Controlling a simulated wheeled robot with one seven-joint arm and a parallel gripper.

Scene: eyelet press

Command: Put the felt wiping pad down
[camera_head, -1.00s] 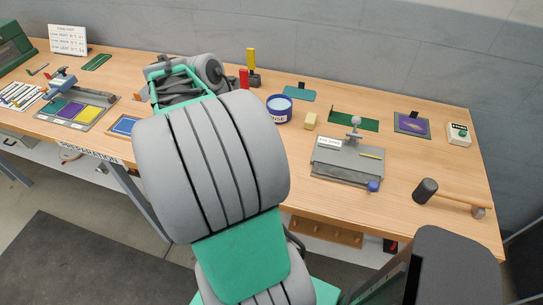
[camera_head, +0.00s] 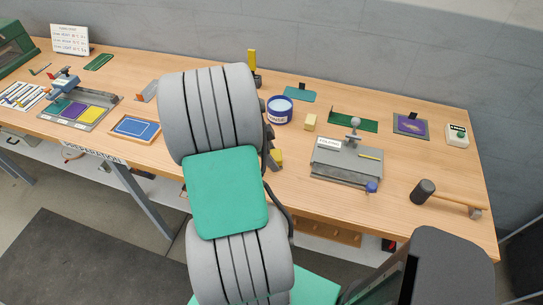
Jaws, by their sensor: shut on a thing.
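My gripper (camera_head: 271,147) shows only in part, as dark pieces at the right edge of my grey arm links, over the middle of the table. A small yellow block (camera_head: 277,157) shows at its lower end. I take this to be the felt wiping pad, with the jaws shut on it. Most of the gripper and the pad's far side are hidden by my arm. I cannot tell whether the pad touches the wooden table (camera_head: 340,205).
To the right are a pale yellow block (camera_head: 310,122), a blue round tin (camera_head: 280,110), a grey press fixture (camera_head: 345,163) and a mallet (camera_head: 425,192). Bare table shows just right of the gripper.

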